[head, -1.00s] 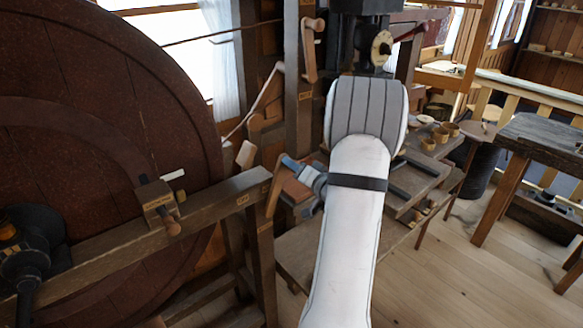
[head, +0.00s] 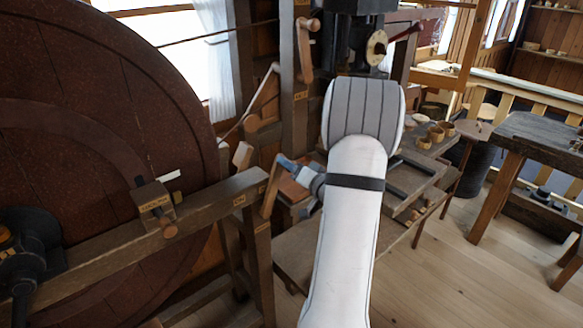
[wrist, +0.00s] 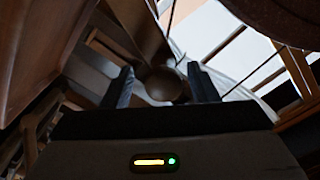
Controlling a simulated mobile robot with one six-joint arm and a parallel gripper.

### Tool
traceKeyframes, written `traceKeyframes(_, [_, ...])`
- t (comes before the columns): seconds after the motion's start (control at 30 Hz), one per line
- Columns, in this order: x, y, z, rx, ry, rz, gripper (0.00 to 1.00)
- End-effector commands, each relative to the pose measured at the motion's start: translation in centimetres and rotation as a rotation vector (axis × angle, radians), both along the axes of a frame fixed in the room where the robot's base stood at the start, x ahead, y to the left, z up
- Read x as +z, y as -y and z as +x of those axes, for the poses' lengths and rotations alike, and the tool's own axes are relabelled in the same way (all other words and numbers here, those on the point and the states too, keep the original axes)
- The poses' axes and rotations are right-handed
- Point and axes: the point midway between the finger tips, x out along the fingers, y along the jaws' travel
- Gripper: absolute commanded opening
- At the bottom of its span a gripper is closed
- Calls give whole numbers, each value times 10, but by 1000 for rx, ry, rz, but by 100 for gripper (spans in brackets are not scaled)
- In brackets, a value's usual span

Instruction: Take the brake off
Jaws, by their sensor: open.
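A wooden lever (head: 269,188) stands at the end of the beam beside the large wheel, with small labels on the beam near it; I take it to be the brake lever. My gripper (head: 284,162) is at the lever's upper end in the head view, partly behind my own arm. In the wrist view my gripper (wrist: 161,88) is open, its two dark fingers apart. A round brown knob (wrist: 163,84) shows between the fingertips, not clasped. I cannot tell whether a finger touches it.
The large dark red wheel (head: 100,120) fills the left, with a labelled block (head: 154,204) on the beam (head: 205,208) before it. A post with a crank handle (head: 307,50) stands behind. A bench with small cups (head: 436,133) is right of my arm.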

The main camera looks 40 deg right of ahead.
Motion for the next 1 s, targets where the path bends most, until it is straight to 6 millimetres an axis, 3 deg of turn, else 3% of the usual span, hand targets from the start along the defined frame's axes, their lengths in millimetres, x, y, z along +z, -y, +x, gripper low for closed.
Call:
traceKeyframes(0.5, [-1, 6, -72, -4, 0, 0, 53])
traceKeyframes(1.0, [0, 4, -77, 1, -1, 0, 53])
